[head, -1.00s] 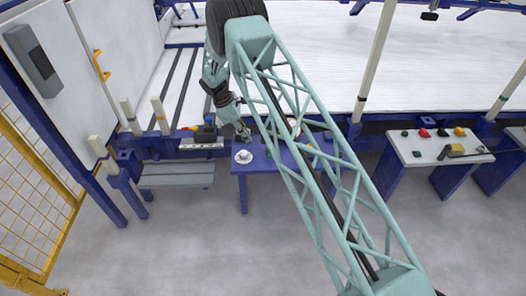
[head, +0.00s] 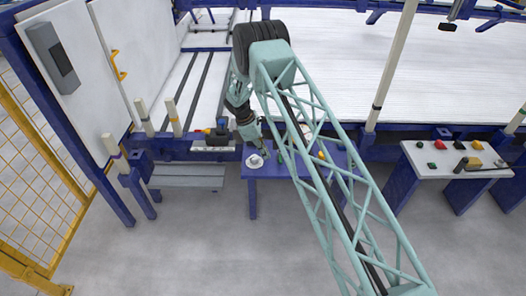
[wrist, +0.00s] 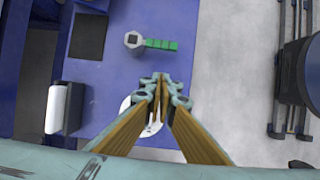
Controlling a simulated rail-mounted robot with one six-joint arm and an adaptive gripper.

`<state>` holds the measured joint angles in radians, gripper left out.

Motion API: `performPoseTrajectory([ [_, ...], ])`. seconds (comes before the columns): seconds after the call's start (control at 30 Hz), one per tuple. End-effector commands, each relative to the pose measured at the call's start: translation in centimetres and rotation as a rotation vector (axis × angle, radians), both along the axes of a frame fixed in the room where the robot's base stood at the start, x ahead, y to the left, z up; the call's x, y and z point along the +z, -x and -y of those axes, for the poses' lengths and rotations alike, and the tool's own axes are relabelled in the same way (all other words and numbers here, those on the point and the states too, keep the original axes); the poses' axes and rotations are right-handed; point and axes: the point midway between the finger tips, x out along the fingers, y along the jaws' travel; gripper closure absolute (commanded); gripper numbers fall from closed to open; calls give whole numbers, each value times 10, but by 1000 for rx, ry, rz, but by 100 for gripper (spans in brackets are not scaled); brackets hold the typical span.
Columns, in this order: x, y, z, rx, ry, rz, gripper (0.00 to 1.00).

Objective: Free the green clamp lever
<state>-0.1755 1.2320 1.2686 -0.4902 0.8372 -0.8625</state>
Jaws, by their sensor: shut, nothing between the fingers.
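The green clamp lever (wrist: 161,44) shows in the wrist view as a ribbed green handle joined to a round grey head with a dark square socket, over the blue table (wrist: 190,35). My gripper (wrist: 162,80) has its fingertips together and is empty. In the picture its tips are just below the lever, apart from it; their height above the table is hard to judge. A white round dish (wrist: 152,127) is partly hidden behind the fingers. In the head view my gripper (head: 266,153) is over the table by the white cup and saucer (head: 255,162); I cannot make out the lever there.
A black square pad (wrist: 88,35) and a white roll-like object (wrist: 58,108) are at the table's left side in the wrist view. A drill-like tool (head: 217,134) stands left of the table. A white side table (head: 455,158) with coloured buttons stands to the right.

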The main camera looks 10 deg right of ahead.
Motion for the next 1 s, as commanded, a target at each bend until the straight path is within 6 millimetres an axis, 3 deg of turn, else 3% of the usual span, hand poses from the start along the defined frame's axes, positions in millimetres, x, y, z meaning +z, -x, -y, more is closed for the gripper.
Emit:
performPoseTrajectory([
  [0.1,-16,1,6,0,1,0,100],
  [0.5,-13,7,41,-1,0,0,100],
  [1.0,-12,7,44,0,0,1,100],
])
